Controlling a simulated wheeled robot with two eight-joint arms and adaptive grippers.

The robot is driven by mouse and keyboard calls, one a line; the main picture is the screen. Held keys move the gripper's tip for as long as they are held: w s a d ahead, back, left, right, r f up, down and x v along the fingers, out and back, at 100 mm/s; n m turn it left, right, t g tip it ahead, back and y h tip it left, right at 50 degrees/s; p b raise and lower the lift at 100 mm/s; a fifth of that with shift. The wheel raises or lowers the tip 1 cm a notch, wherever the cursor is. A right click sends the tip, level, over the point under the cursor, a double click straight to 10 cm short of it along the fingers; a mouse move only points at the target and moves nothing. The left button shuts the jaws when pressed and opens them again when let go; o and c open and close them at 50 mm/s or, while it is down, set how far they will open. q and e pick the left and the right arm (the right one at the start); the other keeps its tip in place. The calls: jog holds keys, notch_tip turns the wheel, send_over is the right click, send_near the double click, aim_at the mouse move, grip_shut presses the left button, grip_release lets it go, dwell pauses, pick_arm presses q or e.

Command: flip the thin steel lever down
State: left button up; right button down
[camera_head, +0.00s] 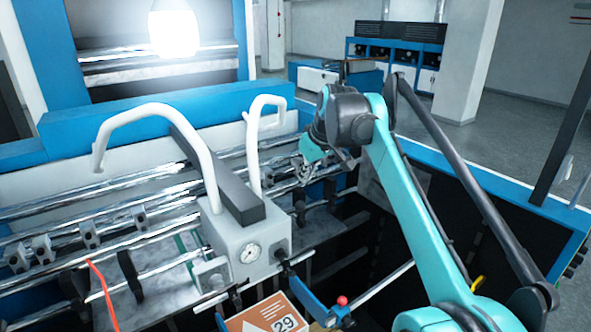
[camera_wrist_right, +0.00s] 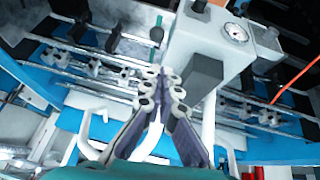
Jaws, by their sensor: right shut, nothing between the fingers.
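My right gripper (camera_head: 306,174) hangs over the roller bed, beside the right white curved pipe. It is shut and empty. In the wrist view its fingers meet (camera_wrist_right: 164,88) in front of the bars and the grey gauge box (camera_wrist_right: 212,40). A thin steel rod (camera_head: 376,285) slants up to the right near a red knob (camera_head: 342,300), low in the head view. I cannot tell for certain whether this rod is the lever. It is well below and to the right of the gripper, apart from it. My left gripper is not in view.
The grey box with a round gauge (camera_head: 250,253) and two white curved pipes (camera_head: 150,112) stand left of my right arm. Chrome rollers with small clamps (camera_head: 88,234) run across the bed. A blue frame edge (camera_head: 470,178) bounds the right side. An orange sign (camera_head: 268,318) is in front.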

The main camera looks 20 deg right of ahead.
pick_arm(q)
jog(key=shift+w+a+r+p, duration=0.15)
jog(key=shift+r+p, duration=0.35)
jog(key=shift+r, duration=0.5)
pick_arm(e)
jog(key=w+r, duration=0.2)
jog(key=shift+d+r, duration=0.1)
jog(key=shift+r, duration=0.2)
jog(key=shift+s, duration=0.1)
jog(key=p, duration=0.2)
send_over(300, 204)
jog(key=w, duration=0.1)
jog(key=f, duration=0.8)
jog(key=shift+a+f, duration=0.25)
jog(key=shift+a, duration=0.15)
jog(key=shift+s+d+f, duration=0.1)
jog(key=shift+f, duration=0.55)
jog(key=shift+s+d+f, duration=0.1)
jog(key=shift+f, duration=0.5)
jog(key=shift+s+d+f, duration=0.2)
jog(key=shift+s+f, duration=0.1)
jog(key=shift+f, duration=0.4)
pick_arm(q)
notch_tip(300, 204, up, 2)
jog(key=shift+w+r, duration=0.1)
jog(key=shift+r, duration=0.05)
pick_arm(e)
jog(key=shift+f, duration=0.1)
jog(key=shift+w, duration=0.1)
